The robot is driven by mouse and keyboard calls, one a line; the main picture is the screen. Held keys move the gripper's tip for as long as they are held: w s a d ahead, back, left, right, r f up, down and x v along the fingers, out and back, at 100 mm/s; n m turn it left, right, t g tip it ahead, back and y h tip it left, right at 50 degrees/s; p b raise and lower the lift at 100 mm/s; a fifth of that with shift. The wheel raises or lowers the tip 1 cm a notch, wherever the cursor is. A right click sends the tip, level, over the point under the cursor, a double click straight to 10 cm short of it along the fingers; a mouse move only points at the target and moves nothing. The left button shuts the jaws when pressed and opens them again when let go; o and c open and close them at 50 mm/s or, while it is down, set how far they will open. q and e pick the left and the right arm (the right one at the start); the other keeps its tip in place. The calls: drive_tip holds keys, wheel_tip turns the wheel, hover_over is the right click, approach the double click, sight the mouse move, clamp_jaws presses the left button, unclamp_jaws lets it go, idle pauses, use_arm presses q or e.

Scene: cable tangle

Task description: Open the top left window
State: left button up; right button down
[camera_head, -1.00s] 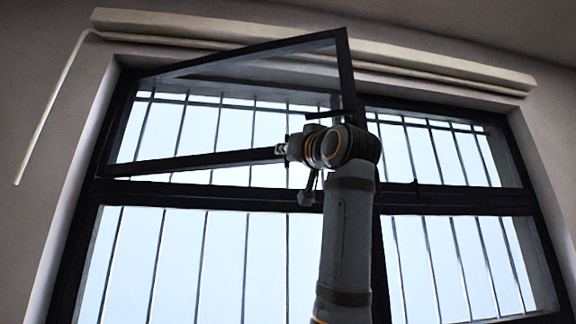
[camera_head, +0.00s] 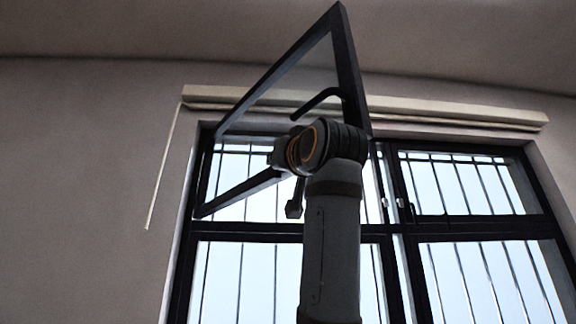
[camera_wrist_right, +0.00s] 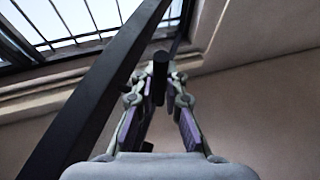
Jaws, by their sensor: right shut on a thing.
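The top left window (camera_head: 347,60) is a dark-framed pane swung out into the room, standing at a wide angle to its opening in the head view. Its black handle (camera_head: 318,99) sticks out from the free-side frame bar, just above my right wrist. In the right wrist view, my right gripper (camera_wrist_right: 159,78) is shut on the black handle (camera_wrist_right: 158,92), which lies between its purple-padded fingers. The window's dark frame bar (camera_wrist_right: 95,100) runs diagonally beside the fingers. In the head view my wrist hides most of this gripper. My left gripper is not in view.
A pale rail (camera_head: 440,112) runs above the windows, with a thin white rod (camera_head: 163,165) hanging at its left. Thin bars stand outside the openings. The top right window (camera_head: 455,185) is shut. The wall at the left is bare.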

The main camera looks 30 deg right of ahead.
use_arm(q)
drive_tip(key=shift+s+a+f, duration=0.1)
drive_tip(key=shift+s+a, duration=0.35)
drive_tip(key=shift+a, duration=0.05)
use_arm(e)
drive_tip(key=shift+s+a, duration=0.1)
drive_tip(key=shift+a, duration=0.8)
drive_tip(key=c, duration=1.8)
unclamp_jaws()
drive_tip(key=o, duration=0.4)
drive_tip(key=shift+s+d, duration=0.15)
drive_tip(key=shift+s, duration=0.2)
drive_tip(key=v, duration=1.2)
